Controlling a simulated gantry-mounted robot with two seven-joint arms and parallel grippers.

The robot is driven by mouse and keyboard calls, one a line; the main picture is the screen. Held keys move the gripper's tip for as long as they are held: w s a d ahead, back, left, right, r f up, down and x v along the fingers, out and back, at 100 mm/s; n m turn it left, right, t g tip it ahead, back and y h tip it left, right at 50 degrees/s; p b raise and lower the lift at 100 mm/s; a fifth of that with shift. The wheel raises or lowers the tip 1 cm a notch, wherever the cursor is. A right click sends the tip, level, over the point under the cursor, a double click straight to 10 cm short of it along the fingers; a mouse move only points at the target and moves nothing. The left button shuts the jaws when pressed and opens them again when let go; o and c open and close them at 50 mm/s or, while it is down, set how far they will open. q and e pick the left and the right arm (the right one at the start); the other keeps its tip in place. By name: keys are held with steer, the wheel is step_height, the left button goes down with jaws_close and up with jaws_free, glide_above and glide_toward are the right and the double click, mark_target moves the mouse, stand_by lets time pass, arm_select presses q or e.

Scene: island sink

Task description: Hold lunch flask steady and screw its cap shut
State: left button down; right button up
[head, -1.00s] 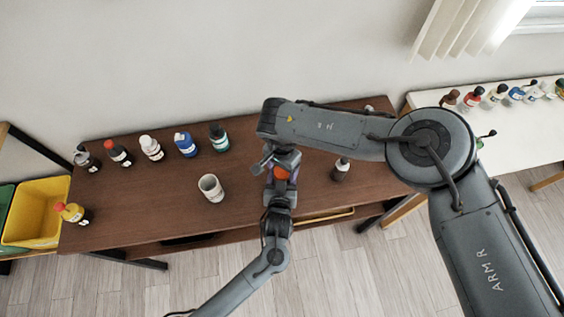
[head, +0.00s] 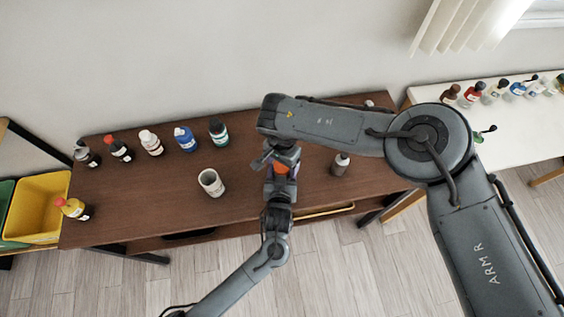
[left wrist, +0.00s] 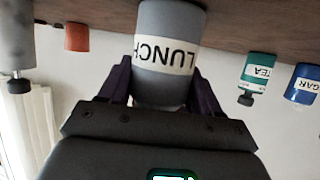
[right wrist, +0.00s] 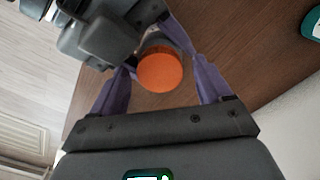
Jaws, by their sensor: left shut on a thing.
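The lunch flask (left wrist: 166,45) is a grey cylinder with a white LUNCH label, shown upside down in the left wrist view. My left gripper (left wrist: 165,95) is shut on it, one purple finger on each side. In the right wrist view an orange cap (right wrist: 160,72) sits on the flask's top, between the purple fingers of my right gripper (right wrist: 160,78). Those fingers look open, with gaps beside the cap. In the head view the orange cap (head: 281,168) shows just below my right arm's end; most of the flask is hidden. Whether the cap is threaded cannot be seen.
A pale mug (head: 211,183) stands left of the flask. Several bottles line the table's back left, including a teal TEA bottle (head: 218,132). A grey bottle (head: 340,166) stands to the right. Another orange cylinder (left wrist: 76,37) shows in the left wrist view.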

steer(key=shift+r, duration=2.25)
steer(key=o, duration=0.4)
step_height(320, 180, up, 12)
steer(key=shift+w, duration=0.1)
